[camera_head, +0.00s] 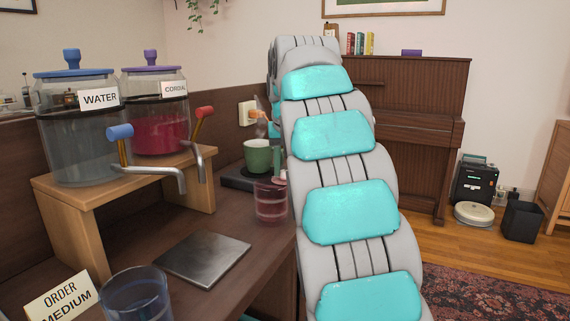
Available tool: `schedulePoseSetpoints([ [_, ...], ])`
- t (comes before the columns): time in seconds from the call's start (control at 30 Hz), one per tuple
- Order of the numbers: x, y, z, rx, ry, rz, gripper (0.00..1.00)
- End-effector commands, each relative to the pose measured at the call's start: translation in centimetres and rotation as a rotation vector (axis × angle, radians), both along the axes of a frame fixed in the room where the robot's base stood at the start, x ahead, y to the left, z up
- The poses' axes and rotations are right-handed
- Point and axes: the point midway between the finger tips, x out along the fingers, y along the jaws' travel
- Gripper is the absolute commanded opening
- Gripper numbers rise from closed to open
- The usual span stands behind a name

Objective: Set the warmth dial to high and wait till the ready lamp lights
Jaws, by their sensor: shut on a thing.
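A green mug (257,156) stands on a dark, flat warmer (238,179) at the back of the counter, with faint wisps of steam above it. My gripper (278,172) is at the warmer's right end, just right of the mug, pointing down and largely hidden behind my own arm. It is shut on what appears to be the warmth dial, a small pinkish knob mostly covered by the fingers. The dial's setting cannot be read. I cannot make out a ready lamp. An order card (62,302) reads "ORDER MEDIUM".
Water (75,140) and cordial (158,128) dispensers stand on a wooden riser (75,195) at left. A glass with pink liquid (271,204) stands close before the warmer. A metal plate (203,258) and a blue glass (136,297) are nearer. Floor at right is partly clear.

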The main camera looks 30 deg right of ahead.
Motion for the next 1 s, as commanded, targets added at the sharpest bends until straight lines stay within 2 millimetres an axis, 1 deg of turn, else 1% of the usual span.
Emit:
schedulePoseSetpoints([
  [0.3,0.05,0.09,0.0,0.001,-0.001,-0.126,0.0],
  [0.83,0.04,0.05,0.04,0.001,-0.002,-0.152,0.0],
  [0.87,0.04,0.05,0.04,0.001,-0.002,-0.152,0.33],
  [1.0,0.04,0.05,0.02,0.001,-0.002,-0.152,0.49],
])
